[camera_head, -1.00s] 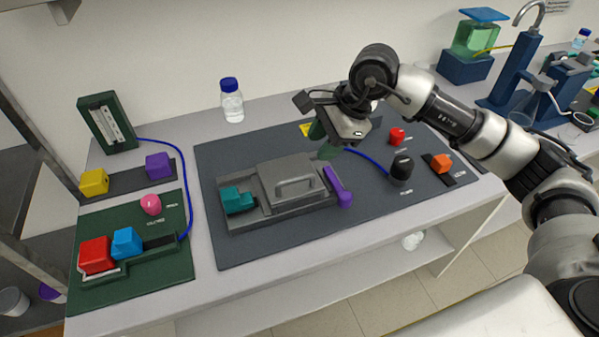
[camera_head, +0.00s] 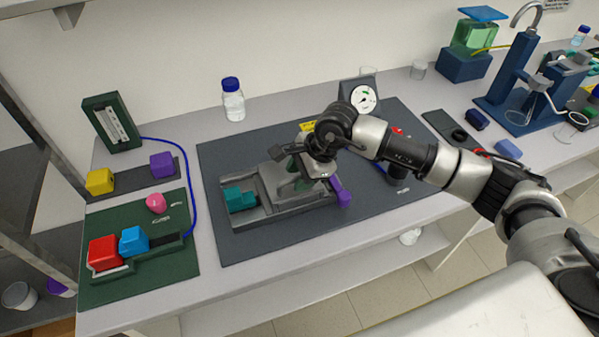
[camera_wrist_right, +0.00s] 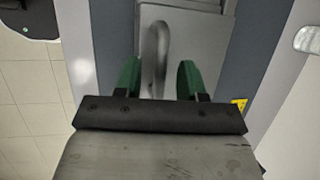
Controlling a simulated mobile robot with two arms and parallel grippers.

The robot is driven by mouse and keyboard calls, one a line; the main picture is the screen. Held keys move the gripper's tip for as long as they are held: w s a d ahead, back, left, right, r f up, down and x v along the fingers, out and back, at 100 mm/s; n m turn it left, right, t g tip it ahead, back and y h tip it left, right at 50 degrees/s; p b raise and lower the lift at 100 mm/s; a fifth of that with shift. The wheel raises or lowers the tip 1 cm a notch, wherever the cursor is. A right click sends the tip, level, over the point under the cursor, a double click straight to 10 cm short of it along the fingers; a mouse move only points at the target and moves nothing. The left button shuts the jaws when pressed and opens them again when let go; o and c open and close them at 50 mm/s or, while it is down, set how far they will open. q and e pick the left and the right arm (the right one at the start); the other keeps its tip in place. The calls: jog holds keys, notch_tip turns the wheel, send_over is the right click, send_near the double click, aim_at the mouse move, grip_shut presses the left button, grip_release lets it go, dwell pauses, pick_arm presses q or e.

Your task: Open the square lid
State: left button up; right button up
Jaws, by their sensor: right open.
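The square grey lid (camera_head: 268,182) lies flat on the grey rig (camera_head: 282,212) in the middle of the dark mat. In the right wrist view, the lid (camera_wrist_right: 208,45) has a raised grey handle (camera_wrist_right: 157,55). The green fingers of my right gripper (camera_wrist_right: 160,78) are open, one on each side of the handle, with gaps to it. I cannot tell how far above the lid the tips are. My left gripper is not in view.
A teal block (camera_head: 238,199) is left of the lid, and a purple lever (camera_head: 341,192) is at its right. A gauge (camera_head: 363,97) stands behind. A bottle (camera_head: 233,100) is at the back. The front of the dark mat (camera_head: 270,243) is clear.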

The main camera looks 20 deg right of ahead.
grip_shut()
jog(key=shift+w+r, duration=0.1)
